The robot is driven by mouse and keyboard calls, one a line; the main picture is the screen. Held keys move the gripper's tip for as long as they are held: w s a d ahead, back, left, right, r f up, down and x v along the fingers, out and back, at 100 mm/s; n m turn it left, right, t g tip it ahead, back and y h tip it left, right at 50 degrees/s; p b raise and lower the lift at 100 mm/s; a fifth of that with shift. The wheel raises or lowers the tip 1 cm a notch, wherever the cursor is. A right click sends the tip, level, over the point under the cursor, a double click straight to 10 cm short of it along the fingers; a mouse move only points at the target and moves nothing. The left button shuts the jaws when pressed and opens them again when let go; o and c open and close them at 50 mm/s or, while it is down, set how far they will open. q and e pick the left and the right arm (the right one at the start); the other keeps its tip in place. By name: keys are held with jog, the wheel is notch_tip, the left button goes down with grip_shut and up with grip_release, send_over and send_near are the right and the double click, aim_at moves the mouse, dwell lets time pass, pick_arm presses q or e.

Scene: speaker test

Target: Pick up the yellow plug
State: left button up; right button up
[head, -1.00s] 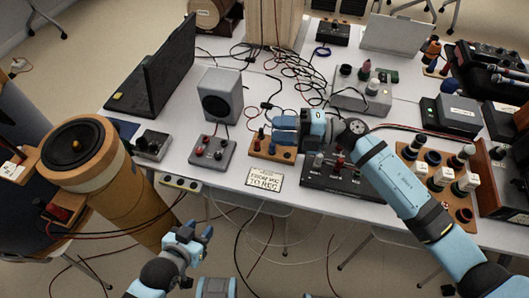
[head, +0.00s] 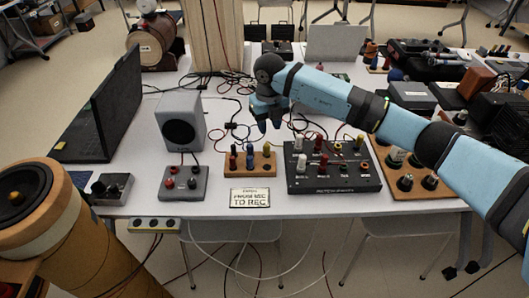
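A small wooden block (head: 262,170) stands on the table with a row of upright plugs. A yellow plug (head: 266,150) is at its right end, beside a blue plug (head: 250,158) and a darker one. My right gripper (head: 270,127) hangs above and behind this block, fingers pointing down. Its fingertips look a little apart, with nothing seen between them, and they are clear of the yellow plug. My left gripper is out of view.
A black mixer box (head: 335,178) with several coloured plugs is right of the block. A grey box (head: 184,184) and a speaker (head: 180,112) are to the left. A sign (head: 250,198) lies in front. Cables run behind the block.

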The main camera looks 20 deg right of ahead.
aim_at(267, 145)
jog(key=f, duration=0.9)
jog(key=shift+w+a+b, duration=0.1)
jog(key=shift+a+b, duration=0.2)
jog(key=shift+b, duration=0.1)
grip_shut()
